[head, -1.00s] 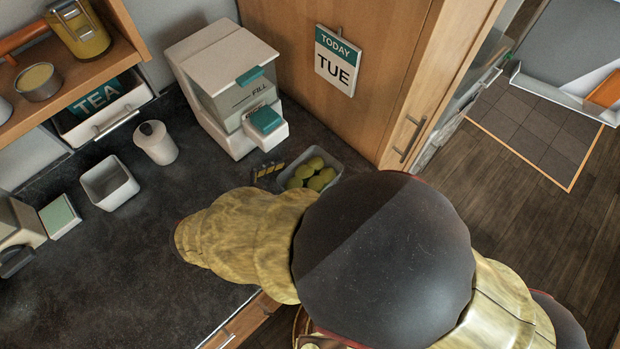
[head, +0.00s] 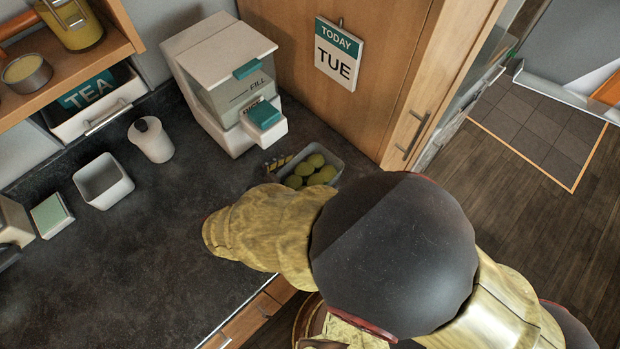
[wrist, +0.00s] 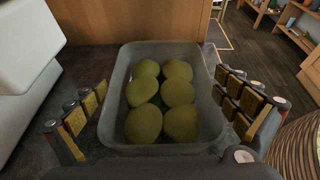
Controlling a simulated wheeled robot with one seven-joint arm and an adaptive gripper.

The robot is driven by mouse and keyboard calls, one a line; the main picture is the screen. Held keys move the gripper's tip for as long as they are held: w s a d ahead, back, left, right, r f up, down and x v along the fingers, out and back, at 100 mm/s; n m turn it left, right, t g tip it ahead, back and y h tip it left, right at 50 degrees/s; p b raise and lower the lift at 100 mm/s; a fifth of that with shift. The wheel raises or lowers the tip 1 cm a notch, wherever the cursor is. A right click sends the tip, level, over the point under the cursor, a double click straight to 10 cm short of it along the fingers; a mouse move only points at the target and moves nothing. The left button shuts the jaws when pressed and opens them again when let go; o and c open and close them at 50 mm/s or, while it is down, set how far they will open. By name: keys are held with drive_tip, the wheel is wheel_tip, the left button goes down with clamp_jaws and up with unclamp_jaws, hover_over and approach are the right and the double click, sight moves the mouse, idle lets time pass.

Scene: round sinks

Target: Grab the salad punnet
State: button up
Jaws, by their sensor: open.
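The salad punnet is a grey, see-through open tub holding several round green pieces. In the head view the punnet (head: 334,162) stands on the dark counter beside the white dispenser, its near side partly hidden by my arm. In the wrist view the punnet (wrist: 119,75) fills the middle, upright. My gripper (wrist: 165,105) is open, with one padded finger left of the punnet and one right of it. The right finger looks close to the wall; I cannot tell whether it touches. In the head view only one finger shows, left of the punnet.
A white dispenser (head: 215,60) stands close behind and left of the punnet. A wooden cabinet side (head: 375,110) rises behind and right of it. A white canister (head: 151,141) and a square white pot (head: 104,182) stand further left. The counter's front left is clear.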

drive_tip(key=c, duration=1.1)
drive_tip(key=shift+r, duration=0.1)
drive_tip(key=shift+c, duration=0.7)
